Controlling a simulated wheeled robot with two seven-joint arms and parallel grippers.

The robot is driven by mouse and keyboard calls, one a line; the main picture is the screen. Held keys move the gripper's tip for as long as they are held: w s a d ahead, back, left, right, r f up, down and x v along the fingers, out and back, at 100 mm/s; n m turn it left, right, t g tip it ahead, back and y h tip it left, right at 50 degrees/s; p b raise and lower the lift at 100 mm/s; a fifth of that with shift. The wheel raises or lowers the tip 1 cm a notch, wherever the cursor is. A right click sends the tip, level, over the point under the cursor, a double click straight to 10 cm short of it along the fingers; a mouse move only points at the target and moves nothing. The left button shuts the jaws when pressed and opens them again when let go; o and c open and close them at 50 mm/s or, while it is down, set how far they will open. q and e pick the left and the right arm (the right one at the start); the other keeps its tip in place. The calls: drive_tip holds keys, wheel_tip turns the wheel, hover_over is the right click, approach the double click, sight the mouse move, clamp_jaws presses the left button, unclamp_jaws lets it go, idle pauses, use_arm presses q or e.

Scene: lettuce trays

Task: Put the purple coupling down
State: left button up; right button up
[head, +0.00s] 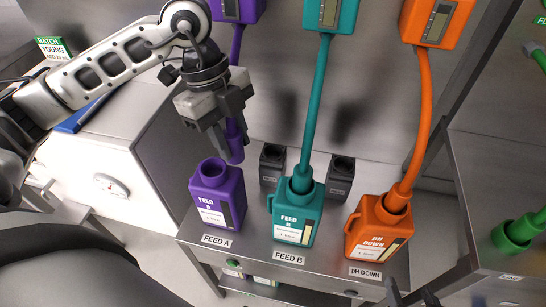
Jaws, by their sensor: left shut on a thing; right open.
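The purple coupling (235,152) is at the lower end of a purple hose (237,48). My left gripper (228,128) is shut on it and holds it above and slightly right of the open neck of the purple FEED A bottle (215,190), apart from it. Two dark grey open holders stand on the bench behind the bottles, one at the left (270,172) and one at the right (338,185); both look empty. My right gripper (412,295) is open at the bottom edge, with only its dark fingertips showing.
A teal FEED B bottle (293,222) and an orange pH DOWN bottle (375,235) stand on the metal bench (330,245), each with a hose in its neck. Dosing units hang on the wall above. A white cabinet (115,175) stands at left.

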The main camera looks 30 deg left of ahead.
use_arm(q)
drive_tip(key=n, duration=0.2)
drive_tip(key=shift+s+a+n+t, duration=0.15)
drive_tip(key=shift+n+t, duration=0.25)
drive_tip(key=shift+n, duration=0.3)
drive_tip(key=w+f, duration=0.3)
drive_tip(key=w, duration=0.1)
drive_tip(key=w+f, duration=0.3)
drive_tip(key=w, duration=0.2)
drive_tip(key=w+f, duration=0.3)
drive_tip(key=w, duration=0.2)
drive_tip(key=shift+d+f, duration=0.35)
drive_tip(key=shift+f, duration=1.55)
